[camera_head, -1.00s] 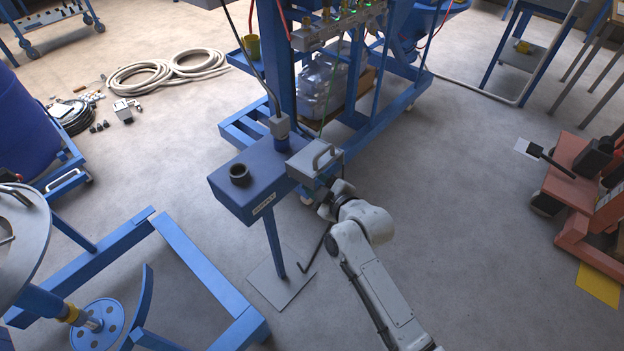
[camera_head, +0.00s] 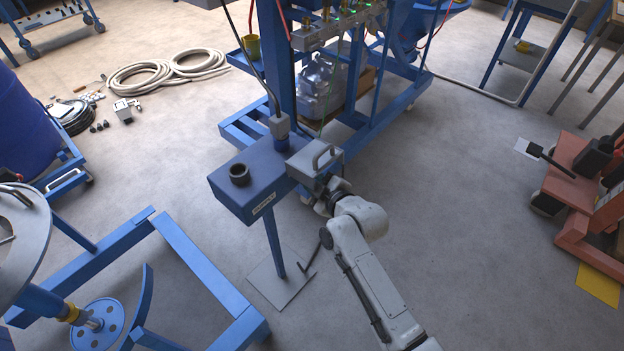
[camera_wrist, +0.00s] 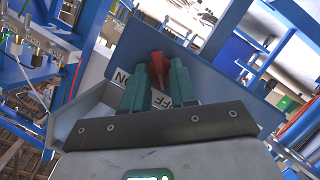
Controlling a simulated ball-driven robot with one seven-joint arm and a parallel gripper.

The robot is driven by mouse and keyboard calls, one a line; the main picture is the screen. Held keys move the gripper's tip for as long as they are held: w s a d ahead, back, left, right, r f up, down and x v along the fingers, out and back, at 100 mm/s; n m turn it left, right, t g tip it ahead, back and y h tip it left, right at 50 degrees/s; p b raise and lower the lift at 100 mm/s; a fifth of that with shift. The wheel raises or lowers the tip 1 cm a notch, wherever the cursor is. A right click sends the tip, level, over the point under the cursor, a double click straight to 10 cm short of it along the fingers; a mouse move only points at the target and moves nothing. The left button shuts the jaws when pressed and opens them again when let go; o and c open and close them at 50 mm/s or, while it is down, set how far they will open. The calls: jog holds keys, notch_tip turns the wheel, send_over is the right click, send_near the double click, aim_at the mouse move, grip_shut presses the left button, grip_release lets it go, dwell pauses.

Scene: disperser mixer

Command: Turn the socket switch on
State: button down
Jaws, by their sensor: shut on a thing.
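An ON label (camera_wrist: 122,78) shows to the left of the fingers.
A blue frame (camera_head: 190,262) stands at the lower left. A blue rack (camera_head: 368,125) with a wrapped clear container (camera_head: 320,88) is behind the socket unit. An orange-red machine (camera_head: 572,185) is at the far right. The floor between it and my arm is clear.

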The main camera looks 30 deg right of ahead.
dwell(0.3)
jog(key=shift+w+d+r+m+g+y+b, duration=0.15)
jog(key=shift+m+g+y+b, duration=0.35)
jog(key=shift+m+y, duration=1)
jog(key=shift+w+d+f+m+g+y+b, duration=0.15)
jog(key=shift+m+y+b, duration=0.65)
jog(key=shift+m, duration=1.3)
jog(key=shift+d+r+m+g+y+b, duration=0.15)
jog(key=shift+m+g+y+b, duration=0.3)
jog(key=shift+m+y, duration=1.1)
jog(key=shift+m, duration=0.35)
jog(key=c, duration=1.2)
grip_release()
jog(key=shift+h, duration=0.25)
jog(key=shift+o, duration=0.2)
